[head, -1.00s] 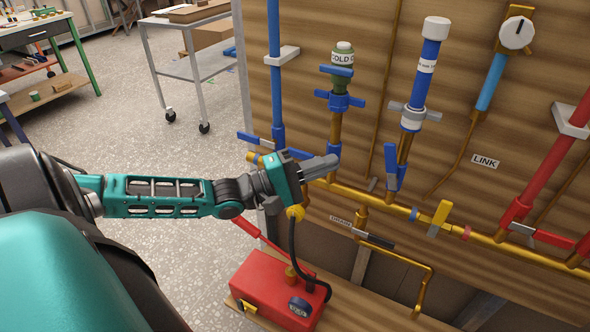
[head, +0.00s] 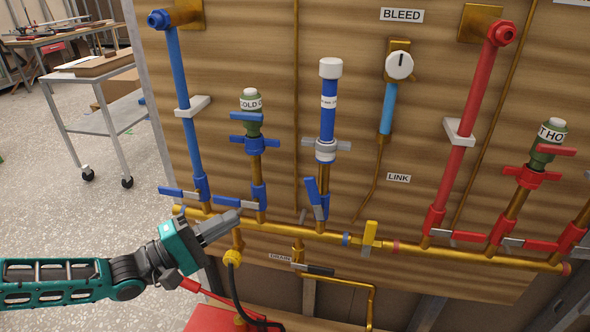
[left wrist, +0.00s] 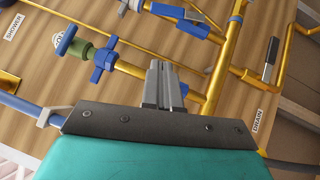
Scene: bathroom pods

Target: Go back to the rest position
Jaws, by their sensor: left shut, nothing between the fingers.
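My left gripper (head: 219,226) reaches in from the left in the head view. Its fingers are together with nothing between them. They lie in front of the brass pipe manifold (head: 330,236), just below the blue cold-side lever (head: 234,202); whether they touch it I cannot tell. In the left wrist view the gripper's closed fingers (left wrist: 163,85) point up toward the pipes, with the green-topped cold valve (left wrist: 80,48) to their left. My right gripper does not show in either view.
The wooden pipe panel (head: 280,70) fills the middle and right. A red box (head: 212,318) with a black hose sits below the gripper. A metal trolley (head: 95,80) stands at the back left. The speckled floor (head: 60,210) on the left is clear.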

